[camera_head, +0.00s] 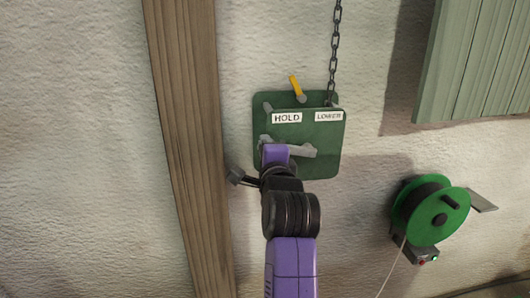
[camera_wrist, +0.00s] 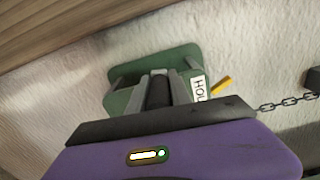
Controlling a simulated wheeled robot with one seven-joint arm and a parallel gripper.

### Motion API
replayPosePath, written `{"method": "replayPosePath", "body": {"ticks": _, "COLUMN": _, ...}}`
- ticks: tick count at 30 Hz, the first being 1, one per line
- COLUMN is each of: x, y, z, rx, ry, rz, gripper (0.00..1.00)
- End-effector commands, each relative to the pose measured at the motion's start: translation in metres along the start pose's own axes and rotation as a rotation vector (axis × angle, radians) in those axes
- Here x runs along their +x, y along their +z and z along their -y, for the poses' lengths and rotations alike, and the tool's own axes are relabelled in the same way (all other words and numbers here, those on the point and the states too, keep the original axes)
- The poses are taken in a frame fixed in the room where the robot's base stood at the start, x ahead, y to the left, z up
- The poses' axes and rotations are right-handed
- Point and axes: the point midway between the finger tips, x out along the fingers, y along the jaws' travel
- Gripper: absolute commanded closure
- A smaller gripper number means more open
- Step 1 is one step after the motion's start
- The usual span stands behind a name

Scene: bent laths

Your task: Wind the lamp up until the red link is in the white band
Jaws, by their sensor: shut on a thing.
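The green winch box (camera_head: 323,168) is fixed to the wall, with white HOLD (camera_head: 287,118) and LOWER (camera_head: 328,116) labels. A yellow lever (camera_head: 295,86) on its top leans up and left, towards the HOLD side. A grey crank arm (camera_head: 302,151) crosses the front of the box. My gripper (camera_wrist: 161,84) is shut on the dark crank grip (camera_wrist: 159,92), seen between the grey fingers in the wrist view. In the head view my purple hand hides the grip. A dark chain (camera_head: 336,48) rises from the box. No lamp, red link or white band shows.
A wooden post (camera_head: 188,130) stands close left of the box. A green cable reel (camera_head: 437,215) hangs at the lower right. Green boards (camera_head: 480,60) fill the upper right. Bare wall lies between the box and the reel.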

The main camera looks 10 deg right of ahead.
Motion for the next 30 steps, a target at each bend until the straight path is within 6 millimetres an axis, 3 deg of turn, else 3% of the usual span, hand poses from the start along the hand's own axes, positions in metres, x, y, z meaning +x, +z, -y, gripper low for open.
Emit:
{"method": "replayPosePath", "body": {"ticks": 1, "x": -0.001, "y": 0.003, "z": 0.008, "rx": 0.001, "ry": -0.016, "rz": 0.004, "gripper": 1.00}}
{"method": "replayPosePath", "body": {"ticks": 9, "x": -0.001, "y": 0.002, "z": 0.008, "rx": 0.000, "ry": -0.016, "rz": 0.003, "gripper": 1.00}}
{"method": "replayPosePath", "body": {"ticks": 10, "x": -0.001, "y": 0.002, "z": 0.008, "rx": 0.000, "ry": -0.015, "rz": 0.003, "gripper": 0.73}}
{"method": "replayPosePath", "body": {"ticks": 13, "x": 0.000, "y": 0.002, "z": 0.007, "rx": 0.000, "ry": -0.013, "rz": 0.002, "gripper": 0.54}}
{"method": "replayPosePath", "body": {"ticks": 23, "x": -0.001, "y": 0.000, "z": 0.003, "rx": 0.000, "ry": -0.005, "rz": 0.000, "gripper": 0.54}}
{"method": "replayPosePath", "body": {"ticks": 30, "x": -0.028, "y": 0.001, "z": 0.002, "rx": -0.001, "ry": -0.007, "rz": 0.001, "gripper": 0.54}}
